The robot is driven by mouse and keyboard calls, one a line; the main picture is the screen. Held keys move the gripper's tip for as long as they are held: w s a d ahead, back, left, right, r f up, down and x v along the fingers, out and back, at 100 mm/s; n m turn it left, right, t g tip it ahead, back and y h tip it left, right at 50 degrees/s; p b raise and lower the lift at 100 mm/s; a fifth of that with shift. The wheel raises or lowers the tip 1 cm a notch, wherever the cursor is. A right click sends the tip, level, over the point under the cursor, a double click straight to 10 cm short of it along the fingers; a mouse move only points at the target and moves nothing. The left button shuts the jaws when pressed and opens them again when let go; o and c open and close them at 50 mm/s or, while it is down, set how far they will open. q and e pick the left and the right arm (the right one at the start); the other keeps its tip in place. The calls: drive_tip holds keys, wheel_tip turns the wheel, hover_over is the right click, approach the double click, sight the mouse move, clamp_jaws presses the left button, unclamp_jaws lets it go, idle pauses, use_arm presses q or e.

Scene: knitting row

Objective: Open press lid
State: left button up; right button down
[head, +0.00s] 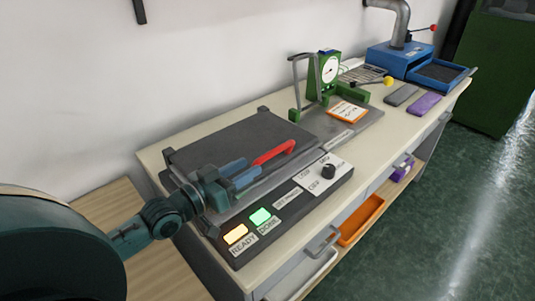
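The press (165,180) is a flat dark grey machine on the near part of the bench. Its lid (230,138) looks shut, lying flat. A red handle (275,152) is at the lid's front edge. My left gripper (254,167) comes in from the left, low over the front of the press. Its two blue fingers are apart, with their tips by the near end of the red handle. I cannot tell whether they touch it. My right gripper is not in view.
The press's front panel has lit READY (236,234) and DONE (260,217) lamps and a black knob (328,171). Behind it stand a green gauge stand (325,75) and a blue machine (395,58). A wall runs along the back.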

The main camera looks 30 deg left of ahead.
sight(259, 161)
use_arm(q)
drive_tip(key=x, duration=0.7)
drive_tip(key=shift+w+p, duration=0.2)
drive_tip(key=shift+p, duration=0.1)
drive_tip(key=shift+c, duration=0.3)
drive_tip(key=shift+f, duration=0.1)
clamp_jaws()
